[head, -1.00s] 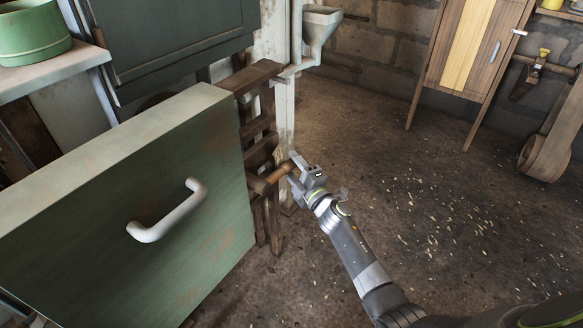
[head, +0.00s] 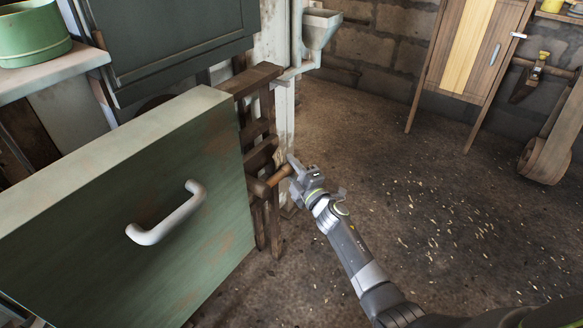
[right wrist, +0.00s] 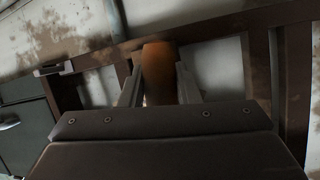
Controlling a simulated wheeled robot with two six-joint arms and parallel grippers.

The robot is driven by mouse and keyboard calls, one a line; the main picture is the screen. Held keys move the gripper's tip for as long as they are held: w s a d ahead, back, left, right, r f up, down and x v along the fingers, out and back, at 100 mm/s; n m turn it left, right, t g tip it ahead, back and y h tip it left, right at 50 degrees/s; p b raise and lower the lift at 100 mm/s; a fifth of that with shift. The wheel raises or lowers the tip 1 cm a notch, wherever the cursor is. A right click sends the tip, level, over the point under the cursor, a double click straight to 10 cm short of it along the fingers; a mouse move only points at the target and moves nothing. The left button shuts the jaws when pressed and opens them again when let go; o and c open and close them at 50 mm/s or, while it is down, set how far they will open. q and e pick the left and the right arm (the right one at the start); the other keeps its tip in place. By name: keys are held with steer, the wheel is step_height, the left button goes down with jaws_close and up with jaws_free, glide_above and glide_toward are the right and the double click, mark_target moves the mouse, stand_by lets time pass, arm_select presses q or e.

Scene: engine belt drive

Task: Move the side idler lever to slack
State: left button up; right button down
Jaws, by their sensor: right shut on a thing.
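The idler lever (head: 277,177) is a short brown wooden handle at the side of a dark wooden frame, just right of the green panel. My right gripper (head: 290,172) is shut on the lever's end. In the right wrist view the orange-brown handle (right wrist: 159,75) stands between the two fingers (right wrist: 159,90). The lever's inner end and its pivot are hard to make out behind the panel edge. My left gripper is not in view.
The large green panel (head: 110,215) with a white handle (head: 168,215) fills the left front. A dark wooden frame (head: 255,80) stands behind it. A grey funnel (head: 320,28) hangs at the back. The floor (head: 430,200) on the right is mostly clear.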

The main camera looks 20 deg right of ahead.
steer(key=shift+r+n+b, duration=0.3)
steer(key=shift+r+n, duration=0.1)
steer(key=shift+r+n+t+y+b, duration=0.3)
steer(key=shift+r+n+t, duration=0.1)
steer(key=shift+r+n, duration=0.2)
step_height(320, 180, up, 2)
steer(key=shift+r+n+y+b, duration=0.1)
steer(key=shift+n+y+b, duration=0.3)
steer(key=shift+n, duration=0.8)
steer(key=shift+s+a+r+n+t+y, duration=0.1)
steer(key=shift+r+n+t+y, duration=0.1)
steer(key=shift+r+n, duration=0.2)
steer(key=shift+s+a+r+n+t+y, duration=0.1)
steer(key=shift+r+n+y, duration=0.1)
steer(key=shift+r+n, duration=0.2)
steer(key=shift+r+n+b, duration=0.2)
steer(key=shift+n+b, duration=0.1)
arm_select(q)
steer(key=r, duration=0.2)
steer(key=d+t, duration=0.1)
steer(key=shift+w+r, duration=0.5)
